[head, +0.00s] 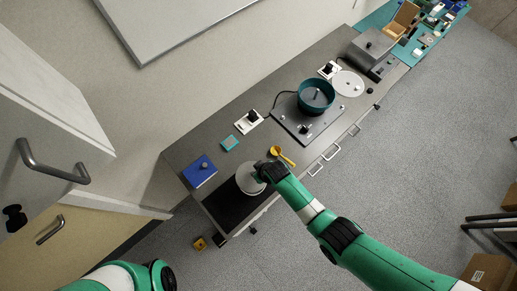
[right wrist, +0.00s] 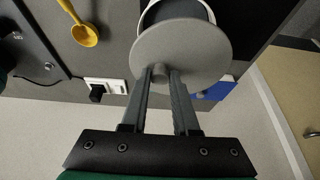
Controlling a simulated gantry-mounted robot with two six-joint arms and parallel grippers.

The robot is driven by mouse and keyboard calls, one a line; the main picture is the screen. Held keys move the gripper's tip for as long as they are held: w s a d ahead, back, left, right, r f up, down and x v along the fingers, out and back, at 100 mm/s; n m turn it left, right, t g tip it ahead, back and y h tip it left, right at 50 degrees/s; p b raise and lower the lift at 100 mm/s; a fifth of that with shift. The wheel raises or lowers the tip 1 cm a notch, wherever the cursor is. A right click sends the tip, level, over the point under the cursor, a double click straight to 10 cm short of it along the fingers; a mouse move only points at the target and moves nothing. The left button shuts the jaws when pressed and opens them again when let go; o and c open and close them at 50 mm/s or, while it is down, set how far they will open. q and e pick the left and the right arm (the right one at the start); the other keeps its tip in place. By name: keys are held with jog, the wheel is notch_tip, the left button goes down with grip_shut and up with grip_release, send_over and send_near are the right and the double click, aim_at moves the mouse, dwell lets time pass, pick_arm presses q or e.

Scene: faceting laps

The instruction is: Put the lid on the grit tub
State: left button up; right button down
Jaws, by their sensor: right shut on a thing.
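The grey round lid (right wrist: 180,45) has a small knob (right wrist: 159,72) in its middle. My right gripper (right wrist: 160,74) is shut on this knob. Behind the lid in the right wrist view is the grit tub (right wrist: 149,16), with a pale rim and dark inside. The lid overlaps much of the tub, but part of its opening shows past the lid's upper edge. I cannot tell whether they touch. In the head view the pale lid (head: 245,181) is under my right gripper (head: 261,173), near the bench's near-left end. Only part of my left arm shows; its gripper is out of view.
A yellow spoon (head: 283,157) lies close by on the bench (head: 215,140). A blue box (head: 200,171), a teal block (head: 229,142) and a switch (head: 248,122) stand along the wall side. A teal bowl (head: 316,96) sits on a machine farther along. A dark mat lies by the tub.

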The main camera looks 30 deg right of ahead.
jog(key=shift+f+b, duration=2.05)
jog(key=shift+f, duration=0.35)
jog(key=shift+f+b, duration=0.8)
jog(key=shift+b, duration=0.05)
jog(key=c, duration=0.6)
grip_release()
